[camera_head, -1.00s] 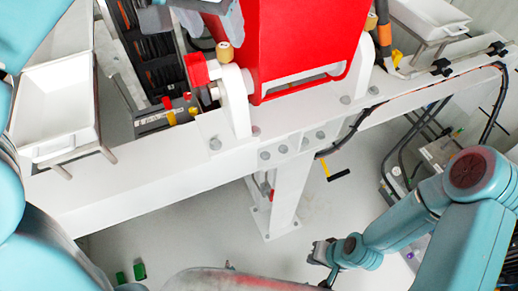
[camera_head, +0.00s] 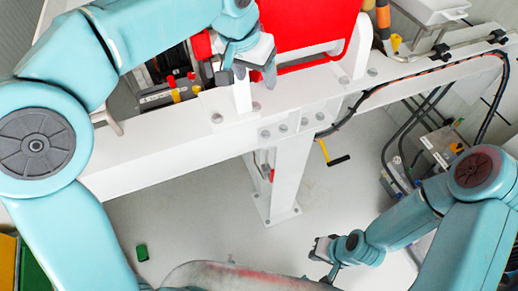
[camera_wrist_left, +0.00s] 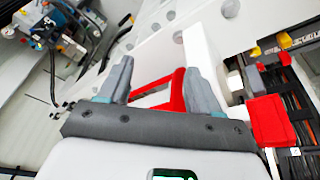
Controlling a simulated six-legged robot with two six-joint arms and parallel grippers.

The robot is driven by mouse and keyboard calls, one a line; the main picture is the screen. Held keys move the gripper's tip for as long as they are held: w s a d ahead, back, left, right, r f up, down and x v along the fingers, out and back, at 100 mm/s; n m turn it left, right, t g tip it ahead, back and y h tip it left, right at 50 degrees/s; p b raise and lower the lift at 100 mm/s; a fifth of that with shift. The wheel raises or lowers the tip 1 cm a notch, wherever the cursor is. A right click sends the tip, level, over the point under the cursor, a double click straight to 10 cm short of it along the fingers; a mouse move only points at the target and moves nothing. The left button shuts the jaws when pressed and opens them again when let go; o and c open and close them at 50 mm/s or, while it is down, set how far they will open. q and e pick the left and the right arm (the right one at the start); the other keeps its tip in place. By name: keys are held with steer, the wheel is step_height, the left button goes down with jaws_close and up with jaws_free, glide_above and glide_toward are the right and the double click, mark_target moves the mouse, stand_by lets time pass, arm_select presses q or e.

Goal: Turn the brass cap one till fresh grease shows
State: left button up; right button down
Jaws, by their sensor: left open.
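No brass cap shows clearly now. In the head view my left gripper (camera_head: 247,79) is over the white bearing housing (camera_head: 242,97) at the left of the red guard (camera_head: 300,28), and covers its top. This gripper is open. In the left wrist view its two grey fingers (camera_wrist_left: 158,62) stand apart, with the red frame and white housing beyond them. I see nothing clearly held between them. My right gripper (camera_head: 324,252) hangs low over the floor, away from the pump; its jaws are too small to read.
A white beam (camera_head: 150,155) runs across below the pump, on a white post (camera_head: 285,185). A red block (camera_wrist_left: 270,120) is close to the right of my left gripper. A black cable (camera_head: 420,82) follows the beam. A yellow-and-black handle (camera_head: 332,157) projects below the beam.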

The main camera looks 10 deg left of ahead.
arm_select(q)
step_height(320, 180, down, 23)
steer(key=s+d+g+h+b, duration=0.1)
steer(key=s, duration=0.1)
steer(key=shift+s+n, duration=0.2)
steer(key=shift+n, duration=0.2)
steer(key=shift+f, duration=0.1)
